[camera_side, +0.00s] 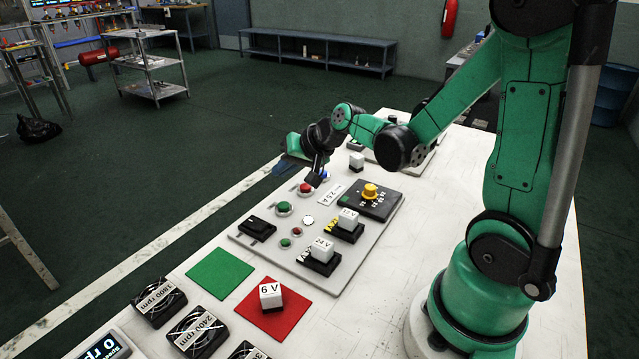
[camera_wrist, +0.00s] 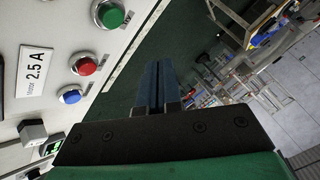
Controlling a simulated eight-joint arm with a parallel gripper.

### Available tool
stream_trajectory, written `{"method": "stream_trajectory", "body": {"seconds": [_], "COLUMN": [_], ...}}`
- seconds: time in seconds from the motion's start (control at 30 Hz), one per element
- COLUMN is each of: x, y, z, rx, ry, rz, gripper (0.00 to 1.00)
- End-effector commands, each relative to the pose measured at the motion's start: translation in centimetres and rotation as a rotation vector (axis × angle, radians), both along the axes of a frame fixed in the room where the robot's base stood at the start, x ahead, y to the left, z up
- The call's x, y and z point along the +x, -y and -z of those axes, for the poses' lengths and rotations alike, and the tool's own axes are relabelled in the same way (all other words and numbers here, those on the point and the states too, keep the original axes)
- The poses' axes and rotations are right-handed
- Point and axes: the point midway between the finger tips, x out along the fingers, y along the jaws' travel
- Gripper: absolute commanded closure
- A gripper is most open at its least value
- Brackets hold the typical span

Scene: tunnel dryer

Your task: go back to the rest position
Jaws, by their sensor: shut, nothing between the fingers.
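My gripper (camera_side: 284,167) hangs in the air above the far left edge of the white table (camera_side: 450,215), beyond the control panel (camera_side: 345,270). In the wrist view its two blue fingers (camera_wrist: 155,84) lie side by side, shut, with nothing between them. Beside them in that view are a green button (camera_wrist: 110,14), a red button (camera_wrist: 84,65), a blue button (camera_wrist: 70,97) and a "Motor 2.5 A" label (camera_wrist: 36,71). The fingers look apart from all of these.
The panel also carries a black unit with a yellow knob (camera_side: 370,190) and white blocks in black sockets. A "9 V" block (camera_side: 271,296) stands on a red mat (camera_side: 288,322), near an empty green mat (camera_side: 219,273). Several fans (camera_side: 198,332) lie at the front left.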

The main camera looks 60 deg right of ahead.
Motion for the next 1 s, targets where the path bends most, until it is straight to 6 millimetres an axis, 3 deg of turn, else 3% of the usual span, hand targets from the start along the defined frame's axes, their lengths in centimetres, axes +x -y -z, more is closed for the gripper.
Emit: {"method": "stream_trajectory", "body": {"seconds": [0.33, 0.47, 0.8, 1.0], "x": [0.0, -0.6, -6.1, -8.8], "y": [-0.1, -1.2, -6.9, -8.2], "z": [-0.1, -0.8, -4.1, -4.7], "rx": [-0.003, -0.044, -0.350, -0.484], "ry": [-0.002, -0.019, -0.114, -0.138], "rz": [-0.004, -0.050, -0.354, -0.472], "gripper": [1.00, 1.00, 1.00, 1.00]}}
